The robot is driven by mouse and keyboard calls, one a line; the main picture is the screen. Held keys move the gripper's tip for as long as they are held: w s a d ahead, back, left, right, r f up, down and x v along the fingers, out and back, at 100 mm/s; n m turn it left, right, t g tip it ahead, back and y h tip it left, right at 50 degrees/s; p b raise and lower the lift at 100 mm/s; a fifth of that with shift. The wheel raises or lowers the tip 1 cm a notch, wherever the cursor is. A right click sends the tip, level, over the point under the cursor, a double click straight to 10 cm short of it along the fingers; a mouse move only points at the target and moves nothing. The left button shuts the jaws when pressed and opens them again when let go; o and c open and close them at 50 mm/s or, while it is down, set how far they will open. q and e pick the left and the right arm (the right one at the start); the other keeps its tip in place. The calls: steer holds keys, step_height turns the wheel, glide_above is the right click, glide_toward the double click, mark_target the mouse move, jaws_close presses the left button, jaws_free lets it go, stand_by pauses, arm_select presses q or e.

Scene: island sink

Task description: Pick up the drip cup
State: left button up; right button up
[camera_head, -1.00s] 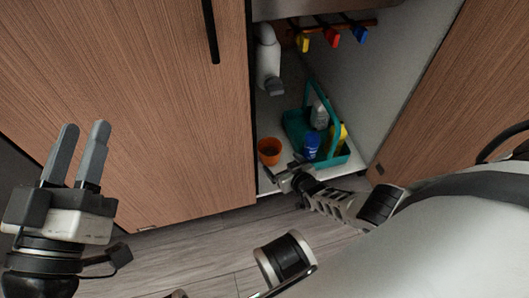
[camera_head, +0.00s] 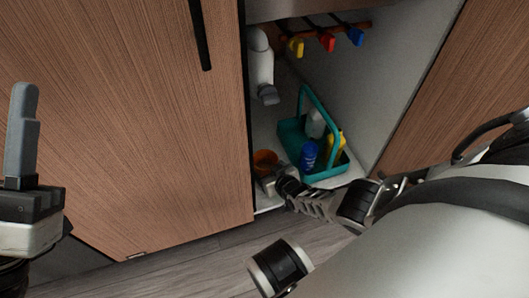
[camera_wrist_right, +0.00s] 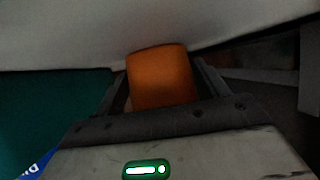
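The drip cup, an orange cup (camera_head: 264,157), stands on the cabinet floor left of the teal caddy. My right gripper (camera_head: 265,172) is at the cup and covers its lower front in the head view. In the right wrist view the cup (camera_wrist_right: 162,78) sits between my two parted fingers, one at each side. A small gap shows at the left finger; contact at the right finger is unclear. My left gripper (camera_head: 21,135) is at the left edge of the head view, away from the cup, with only one finger in frame.
The teal caddy (camera_head: 328,171) holds a blue bottle (camera_head: 308,156), a yellow bottle and a pale one, close to my right wrist. A white drain pipe (camera_head: 260,65) hangs above the cup. The closed wooden door (camera_head: 150,120) bounds the opening on the left.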

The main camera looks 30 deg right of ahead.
steer(key=c, duration=0.5)
steer(key=shift+r, duration=0.15)
